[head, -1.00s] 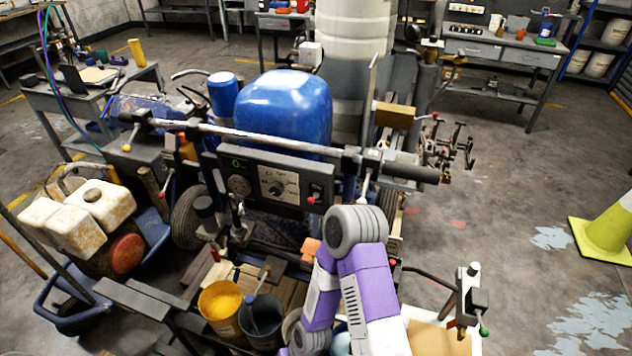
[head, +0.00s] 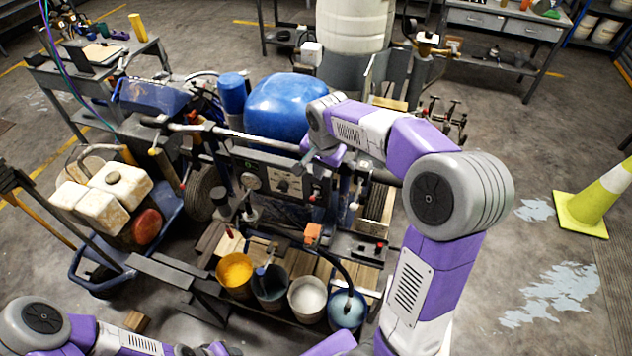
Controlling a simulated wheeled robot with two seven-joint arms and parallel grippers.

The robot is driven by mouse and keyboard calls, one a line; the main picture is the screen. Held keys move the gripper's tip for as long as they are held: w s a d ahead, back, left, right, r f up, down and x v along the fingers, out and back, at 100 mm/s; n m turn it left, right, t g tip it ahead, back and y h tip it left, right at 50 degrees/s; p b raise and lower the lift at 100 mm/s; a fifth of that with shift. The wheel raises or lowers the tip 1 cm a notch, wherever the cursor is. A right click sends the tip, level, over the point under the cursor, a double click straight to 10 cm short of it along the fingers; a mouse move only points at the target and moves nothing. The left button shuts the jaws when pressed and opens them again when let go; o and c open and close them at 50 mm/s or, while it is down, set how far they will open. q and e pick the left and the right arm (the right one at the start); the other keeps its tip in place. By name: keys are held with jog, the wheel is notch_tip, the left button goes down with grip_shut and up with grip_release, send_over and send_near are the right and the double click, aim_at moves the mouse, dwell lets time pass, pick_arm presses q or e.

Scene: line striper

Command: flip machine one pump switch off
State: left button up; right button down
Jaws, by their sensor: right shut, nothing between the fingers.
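The line striper's dark control panel (head: 262,176) faces me below the blue tank (head: 287,108), with a dial and a knob (head: 283,185) on its face. A small switch with red on it (head: 314,190) sits at the panel's right end. My right gripper (head: 309,168) is shut and empty, pointing down at the panel's right end, just above the switch. I cannot tell whether it touches the switch, nor which way the switch is set. My left arm lies along the bottom left edge, and its gripper is not clearly in view.
A handlebar (head: 235,134) runs across above the panel. Buckets of yellow (head: 235,272), white (head: 307,298) and blue paint stand below. An orange block (head: 313,234) is beneath the panel. Stained jugs (head: 115,186) are at left. A yellow-green cone (head: 590,208) stands on open floor at right.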

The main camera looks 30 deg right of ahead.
jog(key=shift+f, duration=0.2)
send_near(315, 195)
jog(key=x, duration=0.5)
jog(key=shift+f, duration=0.25)
pick_arm(q)
jog(key=shift+f, duration=0.1)
